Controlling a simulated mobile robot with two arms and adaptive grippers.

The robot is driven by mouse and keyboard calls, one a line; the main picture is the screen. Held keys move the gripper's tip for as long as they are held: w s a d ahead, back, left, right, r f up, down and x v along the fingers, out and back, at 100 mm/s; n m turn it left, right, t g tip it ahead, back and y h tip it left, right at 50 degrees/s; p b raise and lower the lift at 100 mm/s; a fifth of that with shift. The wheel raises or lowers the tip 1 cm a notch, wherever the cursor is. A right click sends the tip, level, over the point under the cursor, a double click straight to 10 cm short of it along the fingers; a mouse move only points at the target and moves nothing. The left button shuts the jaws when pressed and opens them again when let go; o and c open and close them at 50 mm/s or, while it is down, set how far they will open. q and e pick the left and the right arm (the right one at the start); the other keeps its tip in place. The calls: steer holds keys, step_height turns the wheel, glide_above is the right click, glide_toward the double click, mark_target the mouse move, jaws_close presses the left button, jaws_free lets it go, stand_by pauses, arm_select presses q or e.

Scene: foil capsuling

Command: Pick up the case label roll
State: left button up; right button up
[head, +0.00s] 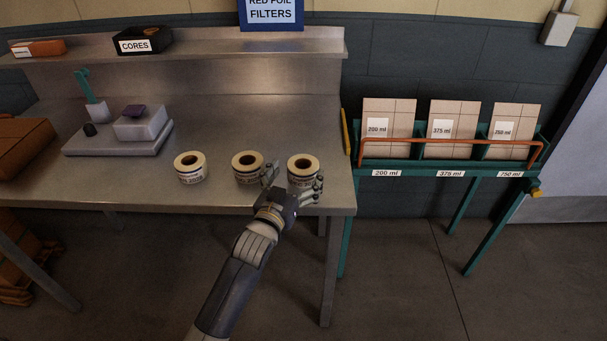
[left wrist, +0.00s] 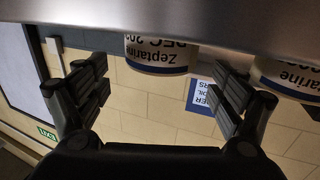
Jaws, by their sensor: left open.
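Three cream label rolls with brown cores stand in a row on the steel bench: a left roll (head: 190,167), a middle roll (head: 247,164) and a right roll (head: 303,165). My left gripper (head: 295,182) is open at the near side of the right roll, its fingers spread to either side. In the left wrist view, upside down, the right roll (left wrist: 160,55) shows between the open fingers and reads "Zeptarine" and "DEC 202". The middle roll (left wrist: 285,75) shows at the right edge, also marked "Zeptarine". Contact cannot be told. My right gripper is out of view.
The steel bench (head: 230,115) ends just right of the right roll. A scale-like device (head: 120,140) stands left on it. A black "CORES" box (head: 142,42) sits on the back shelf. A green rack (head: 447,163) with cartons stands to the right.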

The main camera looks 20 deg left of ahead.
mark_target(303, 164)
arm_select(q)
steer(key=shift+w+f+b, duration=0.2)
steer(key=shift+w+b, duration=0.05)
steer(key=shift+b, duration=0.1)
steer(key=w+b, duration=0.3)
steer(key=shift+w+d+f, duration=0.1)
steer(key=shift+w+f, duration=0.25)
steer(key=shift+w, duration=0.05)
steer(key=shift+w+r, duration=0.1)
steer(key=shift+w, duration=0.25)
steer(key=shift+r, duration=0.1)
steer(key=shift+c, duration=1.4)
steer(key=c, duration=1)
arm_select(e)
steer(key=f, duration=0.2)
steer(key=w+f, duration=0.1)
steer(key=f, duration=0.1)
